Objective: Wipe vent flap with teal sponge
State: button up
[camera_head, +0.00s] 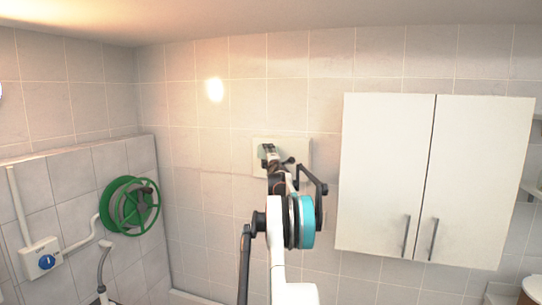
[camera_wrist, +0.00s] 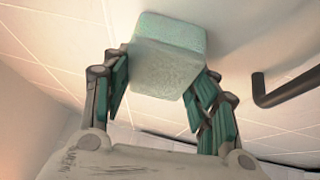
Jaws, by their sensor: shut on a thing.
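The vent flap appears as a pale square panel (camera_head: 299,148) on the tiled back wall, partly hidden behind my gripper and arm. In the wrist view a smooth pale surface (camera_wrist: 235,25) lies beyond the sponge, with a dark bent bar (camera_wrist: 285,92) at its right. The teal sponge (camera_wrist: 165,60) is a pale blue-green block. My gripper (camera_wrist: 162,80) is shut on it, one finger on each side. In the head view my gripper (camera_head: 269,156) is in front of the panel's left part. The sponge's far face is hidden, so I cannot tell whether it touches the panel.
A white two-door wall cabinet (camera_head: 387,175) hangs close to the right of the panel. A green hose reel (camera_head: 130,206) is on the left wall, with a blue-knobbed box (camera_head: 43,258) lower left. The tiled wall between reel and panel is clear.

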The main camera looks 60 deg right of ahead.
aim_at(258, 154)
jog(key=shift+w+a+f+p, duration=0.1)
jog(key=shift+w+p, duration=0.15)
jog(key=shift+w, duration=1)
jog(key=shift+w+a+f+p, duration=0.1)
jog(key=shift+w+p, duration=0.1)
jog(key=shift+w, duration=1)
jog(key=shift+r, duration=0.1)
jog(key=shift+a, duration=0.1)
jog(key=shift+s+a+b, duration=0.2)
jog(key=shift+a+b, duration=0.6)
jog(key=shift+a, duration=0.65)
jog(key=shift+s+a+b, duration=0.15)
jog(key=shift+a+b, duration=0.6)
jog(key=shift+a, duration=0.7)
jog(key=shift+s+a+b, duration=0.2)
jog(key=shift+a+b, duration=0.25)
jog(key=shift+a, duration=1.05)
